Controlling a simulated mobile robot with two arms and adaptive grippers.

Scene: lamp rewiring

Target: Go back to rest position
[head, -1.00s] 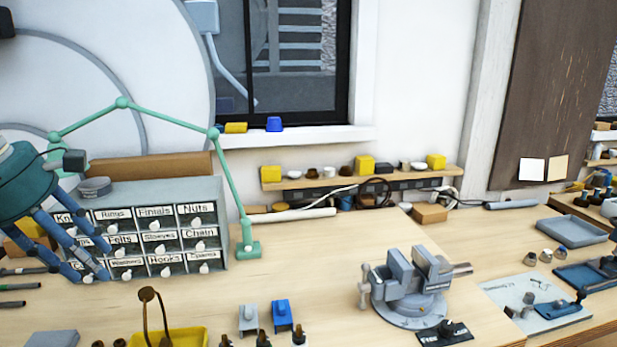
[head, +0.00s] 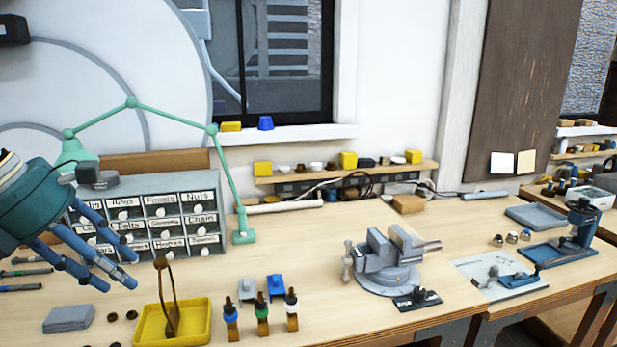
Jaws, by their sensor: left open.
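My left gripper (head: 117,281) comes in from the left edge in the head view. Its blue fingers are spread and nothing shows between them. It is in front of the lower left part of the grey drawer cabinet (head: 216,186) and hides some of its labelled drawers. My right gripper is not in view.
A yellow tray (head: 197,330) with an upright brown hooked piece sits at the front, near several small bottles (head: 262,320). A green jointed lamp (head: 239,202) arches over the cabinet. A grey vise (head: 386,268) stands on the bench.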

